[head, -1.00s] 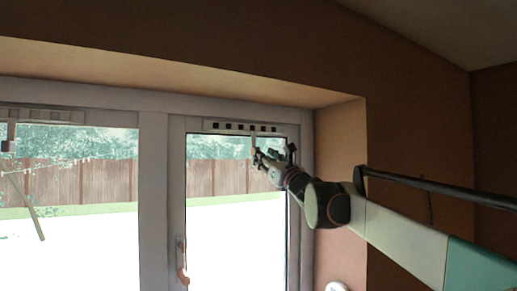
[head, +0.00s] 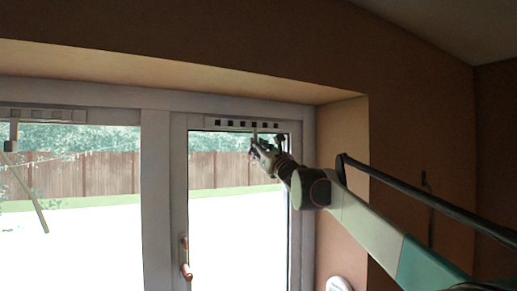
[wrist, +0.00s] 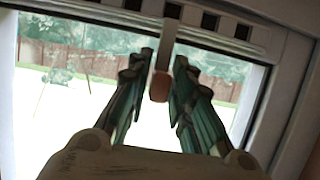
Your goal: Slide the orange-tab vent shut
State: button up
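The vent (head: 235,124) is a pale strip at the top of the right window frame, with several dark slots showing. It also crosses the top of the wrist view (wrist: 200,20). A thin grey stem hangs from it and ends in an orange tab (wrist: 159,87). My gripper (head: 254,147) is just below the vent's right part in the head view. In the wrist view my gripper (wrist: 162,62) is open, with one finger on each side of the stem and tab. Gaps show beside the tab, and neither finger clearly touches it.
A second vent (head: 40,115) with a pale hanging tab (head: 10,146) is on the left window. A window handle (head: 185,262) is at the lower left of the right pane.

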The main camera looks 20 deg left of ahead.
grip_shut()
jog(key=shift+s+a, duration=0.75)
jog(key=shift+s, duration=0.1)
jog(key=shift+o, duration=1.5)
grip_release()
jog(key=o, duration=0.3)
jog(key=shift+s+a, duration=0.1)
jog(key=shift+o, duration=0.2)
jog(key=shift+a, duration=0.1)
